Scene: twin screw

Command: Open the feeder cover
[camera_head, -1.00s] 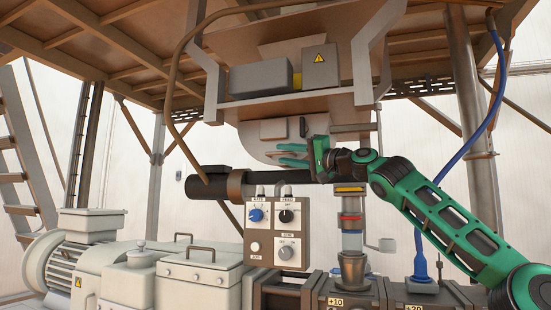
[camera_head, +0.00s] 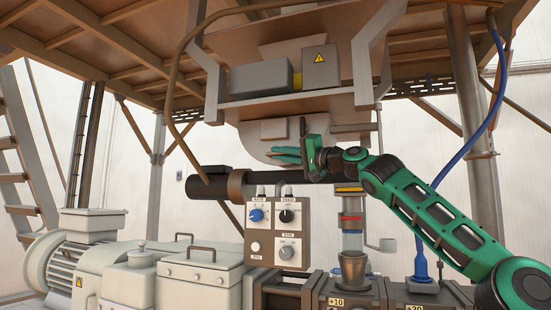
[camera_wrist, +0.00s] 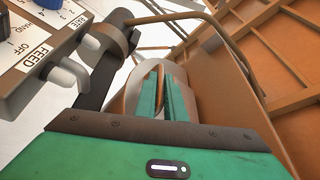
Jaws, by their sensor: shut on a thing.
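The feeder cover appears to be the pale, round-edged plate (camera_head: 256,146) under the hopper. It also shows in the wrist view (camera_wrist: 133,88) behind the fingers. My gripper (camera_head: 280,156) reaches in from the right, in front of the plate's lower edge. In the wrist view its green fingers (camera_wrist: 164,88) are close together, with a thin copper-brown piece, seemingly the cover's handle (camera_wrist: 157,76), between them. My gripper is shut on this piece. Its exact grip and most of the plate's right side are hidden by the fingers and hand.
A dark horizontal tube (camera_head: 208,186) runs just below my gripper. A control box with knobs (camera_head: 277,232) stands below it. A clear sight tube (camera_head: 352,226) rises beneath my wrist. The hopper (camera_head: 300,85) hangs above, and a blue cable (camera_head: 474,140) hangs at right.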

